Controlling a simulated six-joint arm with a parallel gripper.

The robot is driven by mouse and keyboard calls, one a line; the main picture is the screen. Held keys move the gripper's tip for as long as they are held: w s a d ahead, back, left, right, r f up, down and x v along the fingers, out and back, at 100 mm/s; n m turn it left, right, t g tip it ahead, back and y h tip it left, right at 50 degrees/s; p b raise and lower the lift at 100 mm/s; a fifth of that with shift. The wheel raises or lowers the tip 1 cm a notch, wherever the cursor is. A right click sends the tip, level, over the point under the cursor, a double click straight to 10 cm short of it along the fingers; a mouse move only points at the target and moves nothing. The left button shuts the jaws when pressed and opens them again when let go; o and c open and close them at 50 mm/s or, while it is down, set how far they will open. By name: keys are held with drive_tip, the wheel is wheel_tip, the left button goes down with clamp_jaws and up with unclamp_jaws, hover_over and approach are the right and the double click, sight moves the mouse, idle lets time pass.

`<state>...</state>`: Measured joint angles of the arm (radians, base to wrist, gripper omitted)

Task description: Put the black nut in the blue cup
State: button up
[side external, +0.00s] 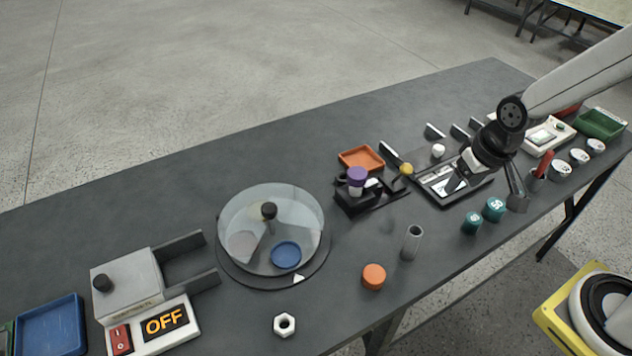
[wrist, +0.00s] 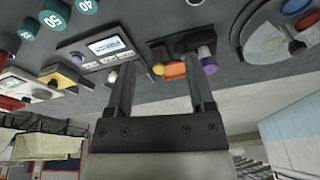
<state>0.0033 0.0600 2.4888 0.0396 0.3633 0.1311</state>
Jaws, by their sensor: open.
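My gripper (side external: 487,188) is open above the right part of the bench, over a flat device with a display. In the wrist view, my gripper's two fingers (wrist: 162,70) stand wide apart with nothing between them. A round blue dish (side external: 286,254) sits under or within a clear round cover on a turntable. I cannot tell whether it is the blue cup.
A purple-topped fixture (side external: 357,178) and an orange tray (side external: 362,158) stand mid-bench. An orange cylinder (side external: 374,277), a grey tube (side external: 411,242) and teal weights (side external: 493,208) line the front. An OFF-marked device (side external: 150,310) and a blue tray (side external: 50,326) are at left.

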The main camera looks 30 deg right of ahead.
drive_tip(key=shift+s+n, duration=1)
drive_tip(key=shift+s, duration=0.1)
drive_tip(key=shift+o, duration=0.3)
drive_tip(key=shift+w+v, duration=0.55)
drive_tip(key=shift+v, duration=1.95)
drive_tip(key=w+a+m+y, duration=0.2)
drive_tip(key=w+m, duration=1.2)
drive_tip(key=w, duration=0.1)
drive_tip(key=w+a+m+y, duration=0.1)
drive_tip(key=w+a+m, duration=0.1)
drive_tip(key=w+m, duration=1.2)
drive_tip(key=shift+n+t, duration=0.3)
drive_tip(key=shift+n, duration=0.2)
drive_tip(key=f, duration=1.8)
drive_tip(key=shift+w+d+f, duration=0.15)
drive_tip(key=shift+d+f, duration=0.05)
